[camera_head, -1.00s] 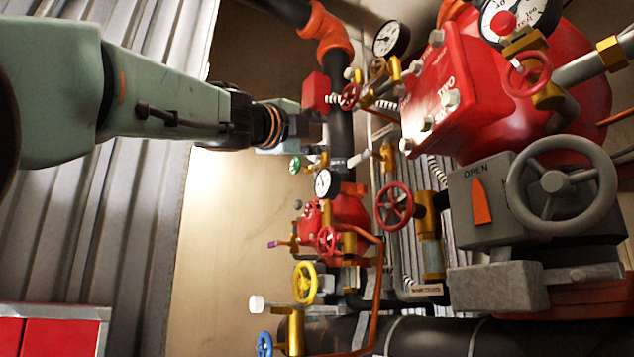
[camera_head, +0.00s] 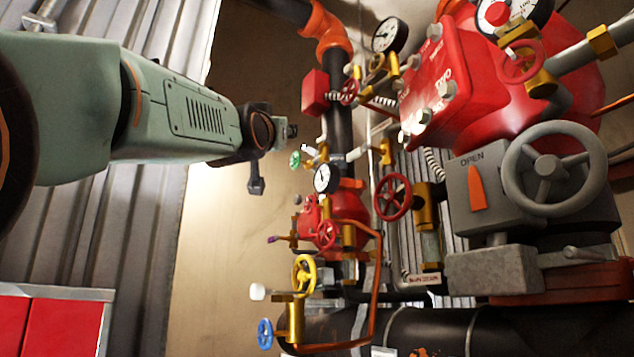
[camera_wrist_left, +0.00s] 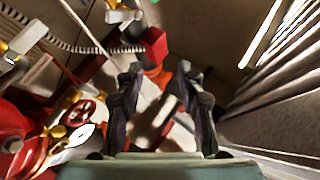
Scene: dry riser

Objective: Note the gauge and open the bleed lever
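Several round white gauges show in the head view: a small one (camera_head: 326,178) at the middle, one (camera_head: 390,35) higher up, and one (camera_head: 513,11) cut off at the top right. A small lever with a purple tip (camera_head: 273,239) sticks out left of the red valve body. I cannot tell which part is the bleed lever. My left gripper (camera_wrist_left: 160,78) is open in the wrist view, its dark fingers apart with nothing between them. My right gripper is not in view.
A grey handwheel (camera_head: 553,168) on an OPEN-marked box fills the right. Red (camera_head: 392,197), yellow (camera_head: 305,274) and blue (camera_head: 265,334) handwheels and a copper pipe (camera_head: 372,290) crowd the pipework. The beige wall (camera_head: 215,250) left of it is clear.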

